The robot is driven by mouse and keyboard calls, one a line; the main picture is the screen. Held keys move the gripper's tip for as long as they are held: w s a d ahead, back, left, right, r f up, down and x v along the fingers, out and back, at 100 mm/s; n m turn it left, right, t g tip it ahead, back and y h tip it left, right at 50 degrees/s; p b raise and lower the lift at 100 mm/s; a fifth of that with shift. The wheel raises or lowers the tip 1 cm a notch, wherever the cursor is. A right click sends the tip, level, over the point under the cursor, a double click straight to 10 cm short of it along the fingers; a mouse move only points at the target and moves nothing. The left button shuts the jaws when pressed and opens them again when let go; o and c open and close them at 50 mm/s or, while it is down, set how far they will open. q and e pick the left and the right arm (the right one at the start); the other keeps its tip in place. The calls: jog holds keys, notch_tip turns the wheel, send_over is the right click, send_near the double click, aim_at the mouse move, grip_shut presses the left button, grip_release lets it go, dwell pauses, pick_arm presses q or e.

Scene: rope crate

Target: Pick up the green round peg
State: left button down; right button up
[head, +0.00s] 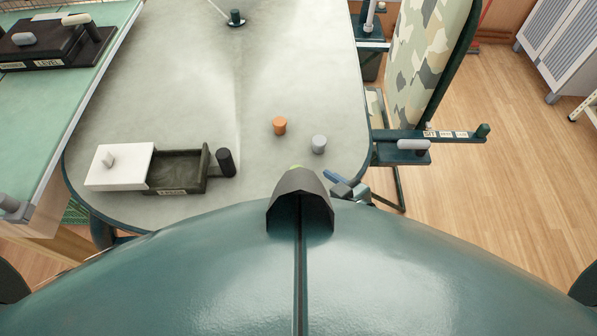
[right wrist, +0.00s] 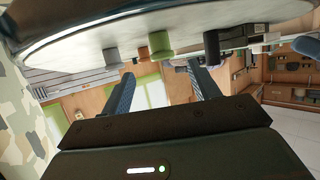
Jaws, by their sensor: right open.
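The green round peg (right wrist: 160,43) stands on the grey table (head: 190,80). In the right wrist view, which is turned over, it hangs from the table top near the picture's middle. In the head view only a sliver of the green peg (head: 296,167) shows behind a dark part of my body. My right gripper (right wrist: 161,70) is open and empty, its blue fingers apart. The peg lies in line with the gap, beyond the fingertips. In the head view the right gripper (head: 347,186) is at the table's near edge, right of the peg. My left gripper is not in view.
An orange peg (head: 280,125) and a grey peg (head: 319,144) stand close to the green peg. A dark cylinder (head: 226,163) stands beside a dark box (head: 182,172) with a white part (head: 119,166) at left. The middle of the table is clear.

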jog(key=shift+x, duration=1.25)
jog(key=x, duration=0.5)
jog(key=shift+w+a+r, duration=0.15)
jog(key=shift+w+a, duration=0.05)
jog(key=shift+a, duration=0.15)
jog(key=c, duration=1.3)
notch_tip(320, 180, up, 10)
jog(key=shift+p, duration=0.75)
